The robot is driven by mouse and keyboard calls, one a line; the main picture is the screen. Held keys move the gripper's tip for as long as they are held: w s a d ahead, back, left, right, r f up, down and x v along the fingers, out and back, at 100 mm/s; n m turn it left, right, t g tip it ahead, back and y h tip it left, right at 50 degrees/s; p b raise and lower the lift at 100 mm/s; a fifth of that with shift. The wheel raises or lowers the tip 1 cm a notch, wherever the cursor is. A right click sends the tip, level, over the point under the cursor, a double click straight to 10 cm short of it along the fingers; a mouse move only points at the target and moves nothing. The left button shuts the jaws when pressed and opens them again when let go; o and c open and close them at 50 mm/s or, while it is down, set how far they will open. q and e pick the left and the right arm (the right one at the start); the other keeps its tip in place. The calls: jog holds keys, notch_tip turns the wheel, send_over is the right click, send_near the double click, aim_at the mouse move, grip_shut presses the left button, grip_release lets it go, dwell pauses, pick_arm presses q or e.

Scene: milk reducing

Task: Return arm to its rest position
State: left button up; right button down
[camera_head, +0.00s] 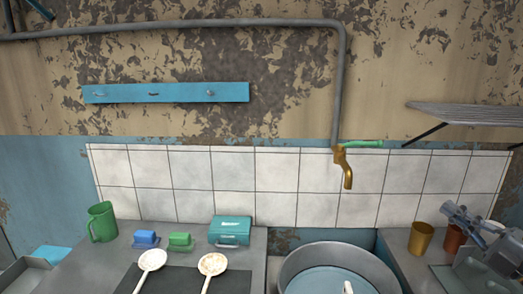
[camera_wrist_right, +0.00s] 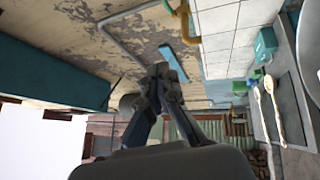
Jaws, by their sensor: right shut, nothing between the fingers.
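My right gripper (camera_head: 463,215) shows at the right edge of the head view, above the counter right of the sink. In the right wrist view its fingers (camera_wrist_right: 161,72) come together at the tips, shut and empty. It touches none of the objects as far as I can see. My left gripper is not in view.
A brown cup (camera_head: 421,238) and a rust-red cup (camera_head: 455,236) stand on the right counter beside my right gripper. The sink basin (camera_head: 300,262) lies left of them, below a brass tap (camera_head: 344,168). A wall rack (camera_head: 470,112) juts out above.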

jog(key=s+a+f+m+g+h, duration=0.1)
jog(key=s+f+m+h, duration=0.2)
jog(key=f+m+h, duration=0.65)
jog(key=s+f+m+g+h, duration=0.1)
jog(key=s+f+m+h, duration=0.2)
jog(key=f+m+h, duration=0.6)
jog(key=s+a+f+m+g+y, duration=0.2)
jog(key=s+a+f+g+y, duration=0.3)
jog(key=s+a+f, duration=0.5)
jog(key=s+a+f+m+g+y, duration=0.25)
jog(key=s+a+f+g, duration=0.55)
jog(key=s, duration=0.4)
notch_tip(320, 180, down, 28)
jog(key=s+d+n, duration=0.1)
jog(key=s, duration=0.1)
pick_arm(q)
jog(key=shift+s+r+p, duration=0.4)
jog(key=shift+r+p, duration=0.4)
pick_arm(e)
jog(key=s+d+f+g, duration=0.1)
jog(key=s+d+f, duration=0.2)
jog(key=s+f, duration=1.1)
jog(key=shift+s+g, duration=0.4)
jog(key=shift+s, duration=0.65)
